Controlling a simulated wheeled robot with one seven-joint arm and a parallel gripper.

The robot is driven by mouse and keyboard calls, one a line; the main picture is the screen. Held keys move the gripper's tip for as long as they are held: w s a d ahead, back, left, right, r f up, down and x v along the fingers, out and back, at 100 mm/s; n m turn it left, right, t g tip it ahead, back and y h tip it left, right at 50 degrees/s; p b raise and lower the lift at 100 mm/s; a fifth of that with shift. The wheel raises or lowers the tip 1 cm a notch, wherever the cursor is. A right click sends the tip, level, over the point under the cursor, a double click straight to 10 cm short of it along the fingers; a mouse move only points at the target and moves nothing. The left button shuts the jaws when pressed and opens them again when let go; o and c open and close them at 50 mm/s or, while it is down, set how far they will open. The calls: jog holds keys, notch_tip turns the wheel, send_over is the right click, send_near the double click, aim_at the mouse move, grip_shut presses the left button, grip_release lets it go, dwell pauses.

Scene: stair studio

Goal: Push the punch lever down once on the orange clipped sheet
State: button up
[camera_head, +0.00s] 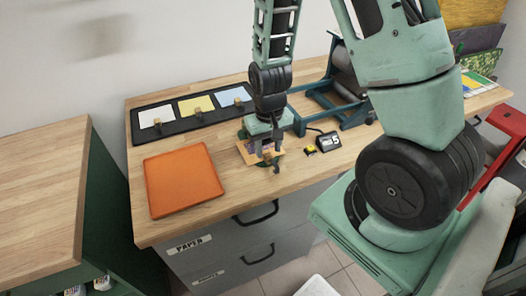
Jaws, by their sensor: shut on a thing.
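My gripper (268,160) points down over the front middle of the wooden table. It is shut on the orange clipped sheet (243,153), a small light-orange piece showing on both sides of the fingers. The fingers hide the clip and most of the sheet. A small purple and green thing (248,141) shows right behind the gripper, mostly covered; it may be the punch. I cannot make out its lever, or whether the sheet touches it.
An orange tray (160,211) lies empty at left. Behind it a black tray (186,125) holds white, yellow and blue clipped sheets. A small black device (327,141) with a white face and a blue roller frame (326,112) stand to the right. Grey drawers are below.

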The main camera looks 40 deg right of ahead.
jog(key=shift+w+r, duration=0.15)
jog(key=shift+r, duration=0.1)
jog(key=shift+r+p, duration=0.35)
jog(key=shift+p, duration=0.25)
jog(key=o, duration=1.6)
jog(key=shift+c, duration=0.2)
jog(key=shift+r+p, duration=2.25)
jog(key=shift+r, duration=0.3)
